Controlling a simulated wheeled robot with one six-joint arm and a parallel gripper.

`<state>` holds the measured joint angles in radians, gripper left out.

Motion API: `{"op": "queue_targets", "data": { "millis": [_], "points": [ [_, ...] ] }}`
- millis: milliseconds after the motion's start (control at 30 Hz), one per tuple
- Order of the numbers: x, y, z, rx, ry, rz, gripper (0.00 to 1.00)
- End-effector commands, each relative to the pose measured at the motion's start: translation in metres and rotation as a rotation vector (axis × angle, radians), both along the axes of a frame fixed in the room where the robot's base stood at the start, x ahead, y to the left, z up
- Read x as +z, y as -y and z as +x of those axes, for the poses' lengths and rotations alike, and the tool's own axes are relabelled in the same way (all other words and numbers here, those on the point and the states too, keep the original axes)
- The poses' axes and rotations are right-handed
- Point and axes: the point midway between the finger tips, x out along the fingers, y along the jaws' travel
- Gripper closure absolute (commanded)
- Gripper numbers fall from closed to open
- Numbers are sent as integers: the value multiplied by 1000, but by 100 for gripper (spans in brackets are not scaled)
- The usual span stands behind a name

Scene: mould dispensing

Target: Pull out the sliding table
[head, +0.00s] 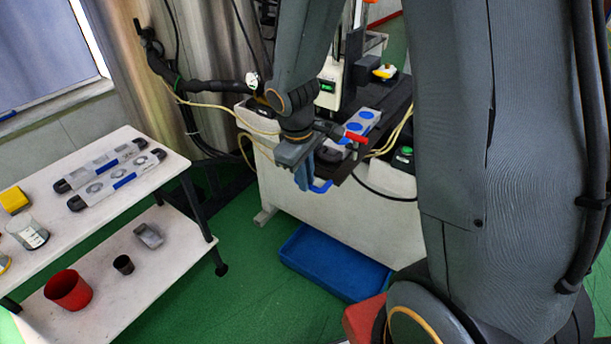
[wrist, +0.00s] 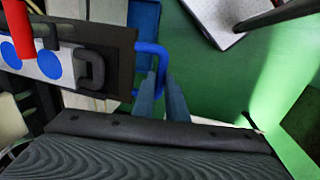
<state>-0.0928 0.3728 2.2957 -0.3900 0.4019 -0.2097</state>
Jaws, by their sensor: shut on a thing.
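The sliding table is a dark plate (head: 344,172) on the front of the white machine, with a blue handle (head: 322,187) on its near edge. In the wrist view the dark plate (wrist: 122,72) lies at the left, and the blue handle (wrist: 150,47) loops out from its edge. My gripper (head: 303,180) points down at the handle. In the wrist view its two blue-grey fingers (wrist: 162,103) are shut on the handle; the gripped part is partly hidden between them. A grey mould piece with blue discs (head: 362,124) sits on the plate, also visible in the wrist view (wrist: 42,62).
A red-handled part (head: 355,137) stands by the mould. A blue bin (head: 335,263) lies on the green floor below. A white two-shelf table (head: 150,205) with moulds (head: 115,180) and a red cup (head: 68,290) is at left. Floor between is clear.

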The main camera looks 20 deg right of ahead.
Motion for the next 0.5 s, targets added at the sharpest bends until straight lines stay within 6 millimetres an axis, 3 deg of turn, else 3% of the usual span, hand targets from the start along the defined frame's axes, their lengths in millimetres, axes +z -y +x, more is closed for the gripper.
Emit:
{"op": "queue_targets", "data": {
  "millis": [133,167,267,500],
  "points": [
    [3,0,1,1,2,-1,100],
    [3,0,1,1,2,-1,86],
    [2,0,0,2,1,-2,69],
    [1,-1,0,3,-1,-1,69]
  ]
}}
